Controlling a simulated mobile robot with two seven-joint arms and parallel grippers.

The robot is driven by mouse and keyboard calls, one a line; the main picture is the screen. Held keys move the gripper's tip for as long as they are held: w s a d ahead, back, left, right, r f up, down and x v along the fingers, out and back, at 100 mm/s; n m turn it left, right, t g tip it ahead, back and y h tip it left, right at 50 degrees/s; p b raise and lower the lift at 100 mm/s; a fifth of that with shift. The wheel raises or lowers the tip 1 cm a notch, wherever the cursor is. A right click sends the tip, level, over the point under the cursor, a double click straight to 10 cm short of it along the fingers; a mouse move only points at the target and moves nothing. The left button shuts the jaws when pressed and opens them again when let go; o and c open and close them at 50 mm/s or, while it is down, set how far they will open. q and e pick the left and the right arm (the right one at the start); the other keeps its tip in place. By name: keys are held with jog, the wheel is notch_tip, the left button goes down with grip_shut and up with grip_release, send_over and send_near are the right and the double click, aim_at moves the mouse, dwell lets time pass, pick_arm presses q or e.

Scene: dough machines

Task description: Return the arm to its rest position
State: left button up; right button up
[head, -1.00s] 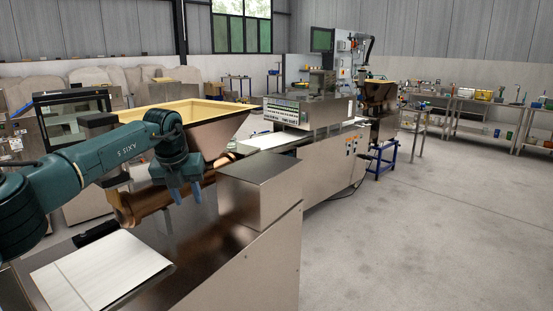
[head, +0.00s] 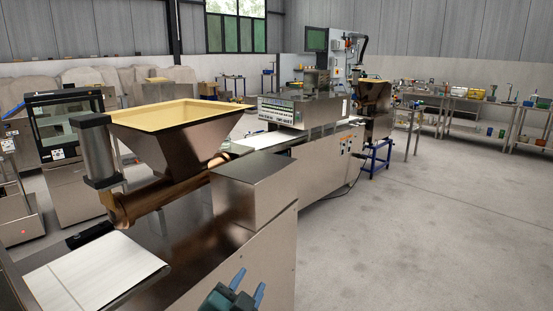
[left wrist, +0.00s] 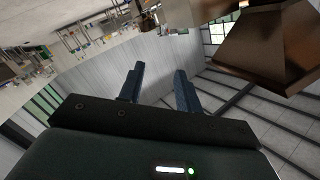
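My left gripper (head: 251,280) shows at the bottom edge of the head view, in front of the steel machine's side. Its two blue fingers point up and stand apart. In the left wrist view the fingers of the left gripper (left wrist: 159,72) are also spread, with nothing between them. The rest of the left arm is out of the head view. My right gripper is in neither view.
A dough machine with a cream-rimmed hopper (head: 170,130), a steel box (head: 254,190) and a white belt (head: 90,275) fills the left and middle. A steel hopper (left wrist: 265,50) shows close by in the left wrist view. The floor (head: 430,240) at right is clear.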

pick_arm(q)
jog(key=s+a+f+n+g+y, duration=0.4)
jog(key=s+a+f+n+g, duration=0.2)
jog(key=s+a+f, duration=0.5)
jog(key=s+a+f+n+g, duration=0.1)
jog(key=s+a+f+g, duration=0.15)
jog(key=s, duration=0.65)
jog(key=s+a+f+n+g, duration=0.15)
jog(key=s+g, duration=0.25)
jog(key=s, duration=0.5)
jog(key=w+d+f+m+t+h, duration=0.1)
jog(key=w+d+f+t+h, duration=0.1)
jog(key=w+d+f+t, duration=0.3)
notch_tip(320, 180, down, 5)
jog(key=shift+w+r+m+t, duration=0.2)
jog(key=shift+w+m+t, duration=0.15)
jog(key=shift+t, duration=0.1)
jog(key=shift+w, duration=0.1)
